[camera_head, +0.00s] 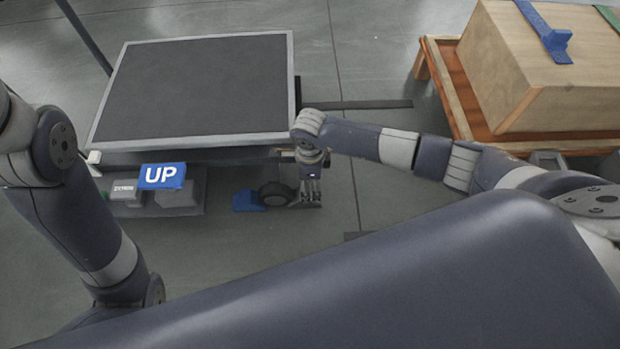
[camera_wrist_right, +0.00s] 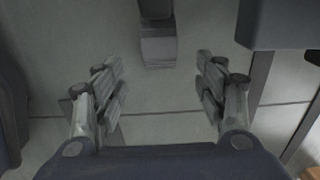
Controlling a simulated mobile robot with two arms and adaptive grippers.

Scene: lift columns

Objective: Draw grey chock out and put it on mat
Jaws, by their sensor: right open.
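A grey block (camera_wrist_right: 158,47), which looks like the grey chock, shows in the right wrist view ahead of my right gripper (camera_wrist_right: 158,62). The gripper's fingers are spread on either side, apart from the block, with nothing between them. In the head view my right gripper (camera_head: 311,188) points down beside the black wheel (camera_head: 276,194) of the lift table (camera_head: 200,90). A grey piece (camera_head: 304,205) shows low by its fingers, partly hidden. I cannot make out the mat for sure; a dark flat strip (camera_head: 372,104) lies on the floor. My left gripper is out of view.
A blue chock (camera_head: 247,201) lies left of the wheel. A wooden crate (camera_head: 540,75) stands on an orange pallet (camera_head: 462,95) at right. Floor between lift and pallet is mostly clear.

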